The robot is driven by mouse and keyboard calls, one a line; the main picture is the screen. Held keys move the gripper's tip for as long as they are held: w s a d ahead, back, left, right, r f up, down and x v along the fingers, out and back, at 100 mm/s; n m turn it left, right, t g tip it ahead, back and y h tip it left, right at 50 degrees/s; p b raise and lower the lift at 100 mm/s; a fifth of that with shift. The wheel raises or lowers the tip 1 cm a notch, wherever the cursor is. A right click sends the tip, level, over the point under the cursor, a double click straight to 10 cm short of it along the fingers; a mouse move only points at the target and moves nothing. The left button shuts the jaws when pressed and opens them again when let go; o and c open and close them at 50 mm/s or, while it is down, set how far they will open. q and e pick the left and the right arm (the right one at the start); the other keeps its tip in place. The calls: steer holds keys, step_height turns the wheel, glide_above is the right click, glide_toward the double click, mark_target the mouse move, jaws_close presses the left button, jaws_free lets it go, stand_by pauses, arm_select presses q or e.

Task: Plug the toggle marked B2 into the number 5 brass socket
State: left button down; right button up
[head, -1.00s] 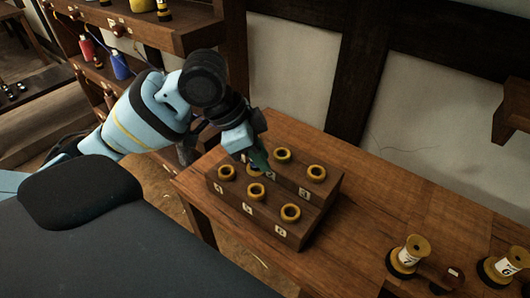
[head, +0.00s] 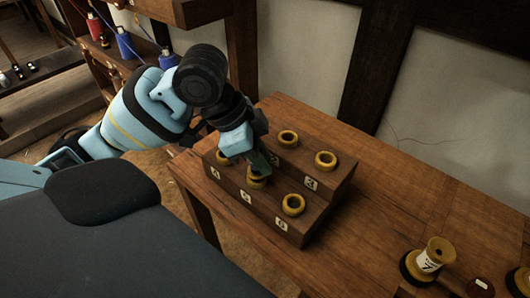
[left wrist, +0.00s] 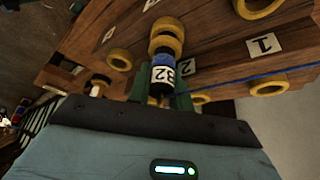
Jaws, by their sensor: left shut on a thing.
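The socket block (head: 320,212) is a stepped wooden block on the bench, with brass ring sockets in two rows and number plates. The number 5 brass socket (head: 257,183) is the middle ring of the front row. My left gripper (head: 259,166) is right over it, pointing down. In the left wrist view it is shut on the toggle marked B2 (left wrist: 163,74), dark with a white label and brass-coloured parts. The toggle's far end lines up with a brass ring; whether it is inside cannot be told. In the head view the fingers mostly hide the toggle. My right gripper is not in view.
A blue cord (left wrist: 245,81) runs along the block in the left wrist view. A shelf with coloured bottles (head: 125,42) is at the back left.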

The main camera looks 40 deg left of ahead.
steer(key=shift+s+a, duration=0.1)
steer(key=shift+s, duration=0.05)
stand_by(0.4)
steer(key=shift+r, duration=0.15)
arm_select(q)
steer(key=shift+p, duration=1)
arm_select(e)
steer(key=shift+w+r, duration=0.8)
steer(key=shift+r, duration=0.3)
arm_select(q)
steer(key=shift+f, duration=0.6)
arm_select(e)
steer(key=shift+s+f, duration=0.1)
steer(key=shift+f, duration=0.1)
arm_select(q)
steer(key=c, duration=1.5)
jaws_free()
steer(key=shift+c, duration=0.2)
